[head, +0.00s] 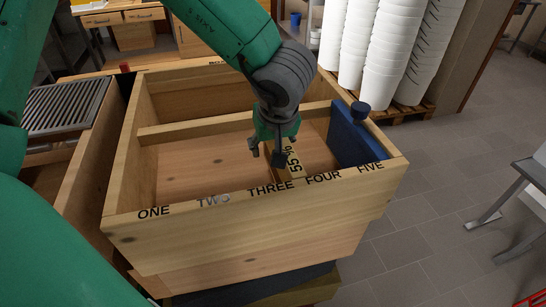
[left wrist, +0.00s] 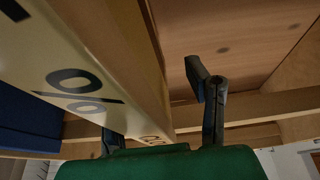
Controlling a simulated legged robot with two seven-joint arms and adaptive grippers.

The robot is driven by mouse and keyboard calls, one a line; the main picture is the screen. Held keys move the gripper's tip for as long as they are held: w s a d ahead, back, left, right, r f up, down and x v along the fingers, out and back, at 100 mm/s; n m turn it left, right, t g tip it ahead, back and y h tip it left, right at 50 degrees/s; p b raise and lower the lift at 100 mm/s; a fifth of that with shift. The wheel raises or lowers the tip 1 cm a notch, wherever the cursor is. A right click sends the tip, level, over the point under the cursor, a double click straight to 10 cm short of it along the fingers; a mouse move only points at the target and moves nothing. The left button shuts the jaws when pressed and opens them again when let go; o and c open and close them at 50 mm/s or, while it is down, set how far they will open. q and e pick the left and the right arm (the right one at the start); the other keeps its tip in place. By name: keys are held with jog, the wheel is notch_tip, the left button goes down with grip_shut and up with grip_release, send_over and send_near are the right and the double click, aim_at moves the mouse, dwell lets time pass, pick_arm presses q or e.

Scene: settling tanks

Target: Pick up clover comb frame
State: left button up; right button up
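A pale wooden frame marked "55%" (head: 292,163) hangs in the open wooden box (head: 240,226), near the THREE and FOUR labels. Its printed top bar (left wrist: 75,70) runs large across the left wrist view, where a "%" and part of some cut-off lettering show. I cannot read the word clover. My left gripper (head: 268,153) points down into the box at this frame. In the left wrist view its fingers (left wrist: 160,115) are spread; one is partly hidden by the bar, the other stands apart on the right. My right gripper is not in view.
A blue panel (head: 352,132) with a dark knob stands in the box at FIVE. A wooden crossbar (head: 205,127) spans the box behind the gripper. White bucket stacks (head: 378,45) stand behind on a pallet. A slatted grey rack (head: 65,105) lies at left.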

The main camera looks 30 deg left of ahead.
pick_arm(q)
jog(key=shift+d, duration=0.25)
jog(key=d, duration=0.2)
jog(key=d+r, duration=0.1)
jog(key=d, duration=0.1)
jog(key=shift+a+f, duration=0.1)
jog(key=a, duration=0.1)
jog(key=a+f+p, duration=0.1)
jog(key=a, duration=0.1)
jog(key=shift+a, duration=0.3)
jog(key=shift+c, duration=0.4)
jog(key=c, duration=0.6)
jog(key=shift+d, duration=0.35)
grip_shut()
jog(key=shift+w+d, duration=0.1)
jog(key=shift+d, duration=0.6)
jog(key=shift+a, duration=0.1)
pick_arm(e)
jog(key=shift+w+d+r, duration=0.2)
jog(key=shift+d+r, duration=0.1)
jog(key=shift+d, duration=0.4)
